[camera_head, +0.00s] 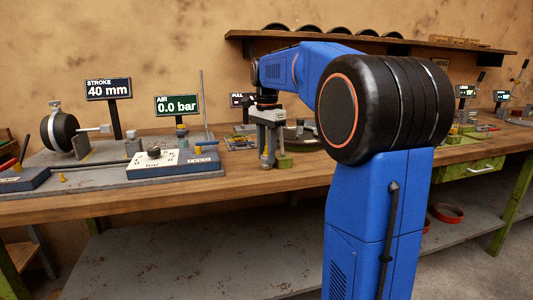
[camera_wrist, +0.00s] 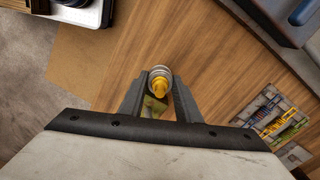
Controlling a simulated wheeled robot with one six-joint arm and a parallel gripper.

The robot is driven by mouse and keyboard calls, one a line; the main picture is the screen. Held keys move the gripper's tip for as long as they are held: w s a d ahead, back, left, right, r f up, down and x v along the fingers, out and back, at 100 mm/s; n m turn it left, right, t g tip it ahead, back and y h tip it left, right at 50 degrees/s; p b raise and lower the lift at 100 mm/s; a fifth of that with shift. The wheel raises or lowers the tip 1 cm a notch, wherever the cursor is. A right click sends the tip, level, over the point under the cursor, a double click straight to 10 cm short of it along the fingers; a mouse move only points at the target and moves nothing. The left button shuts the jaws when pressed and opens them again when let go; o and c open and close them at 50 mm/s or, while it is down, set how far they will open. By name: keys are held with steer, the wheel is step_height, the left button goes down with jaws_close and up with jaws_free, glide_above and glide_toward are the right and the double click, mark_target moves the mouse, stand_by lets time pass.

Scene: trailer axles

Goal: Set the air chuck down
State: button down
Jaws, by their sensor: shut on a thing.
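The air chuck (camera_wrist: 160,78) shows in the wrist view as a silver ringed cylinder with a yellow end. My gripper (camera_wrist: 158,92) is shut on it, with one grey finger on each side. A green block (camera_head: 284,160) stands beside the fingers there. A greenish patch also shows between the fingers in the wrist view, below the yellow end. I cannot tell whether the chuck touches anything underneath.
A white-topped control box (camera_head: 175,163) sits on a grey plate left of my gripper. Signs read "STROKE 40 mm" (camera_head: 108,89) and "AIR 0.0 bar" (camera_head: 177,105). A tray of small coloured parts (camera_wrist: 278,123) lies at right in the wrist view.

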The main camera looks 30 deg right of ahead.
steer(key=shift+f, duration=0.7)
steer(key=c, duration=1.3)
jaws_free()
steer(key=shift+f, duration=0.15)
step_height(320, 180, up, 14)
steer(key=shift+f, duration=0.15)
